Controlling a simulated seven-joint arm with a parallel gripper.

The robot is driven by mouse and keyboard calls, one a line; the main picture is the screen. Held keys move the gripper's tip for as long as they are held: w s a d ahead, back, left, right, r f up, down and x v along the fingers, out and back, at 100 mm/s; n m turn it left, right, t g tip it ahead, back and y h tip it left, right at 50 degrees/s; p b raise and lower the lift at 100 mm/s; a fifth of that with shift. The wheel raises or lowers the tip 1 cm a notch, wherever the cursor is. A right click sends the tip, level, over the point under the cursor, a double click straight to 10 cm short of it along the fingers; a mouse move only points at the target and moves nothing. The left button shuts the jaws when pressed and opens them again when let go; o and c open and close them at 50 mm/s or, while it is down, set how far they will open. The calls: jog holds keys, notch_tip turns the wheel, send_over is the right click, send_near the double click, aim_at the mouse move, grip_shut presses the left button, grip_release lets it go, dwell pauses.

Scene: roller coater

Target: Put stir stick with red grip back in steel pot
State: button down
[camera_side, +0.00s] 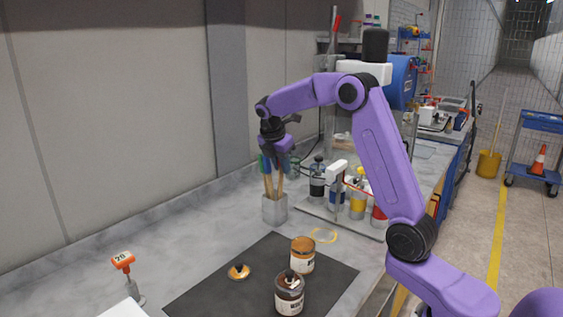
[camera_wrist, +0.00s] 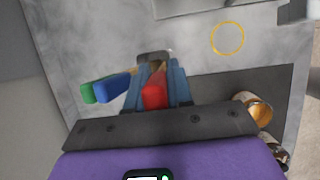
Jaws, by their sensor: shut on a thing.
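The steel pot (camera_side: 275,209) stands on the grey bench near the wall in the side view, with wooden stick shafts rising from it. My gripper (camera_side: 273,162) is right above the pot, pointing down. In the wrist view, the red grip (camera_wrist: 154,92) is between the two fingers, which are shut on it. A blue grip (camera_wrist: 113,87) and a green grip (camera_wrist: 87,93) lean out to the left of the fingers. The pot's rim (camera_wrist: 153,56) shows partly behind the fingers. I cannot tell whether the red-grip stick's lower end is inside the pot.
A dark mat (camera_side: 220,285) holds an open amber jar (camera_side: 302,262), a second jar (camera_side: 289,298) and a lid (camera_side: 239,272). A rack of bottles (camera_side: 357,203) stands right of the pot. An orange-topped stand (camera_side: 123,261) is at front left. A yellow ring (camera_side: 324,235) marks the bench.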

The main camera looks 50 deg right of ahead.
jog(key=shift+f, duration=1.1)
jog(key=c, duration=0.9)
grip_release()
jog(key=shift+c, duration=0.2)
jog(key=v, duration=1.7)
jog(key=shift+r, duration=0.2)
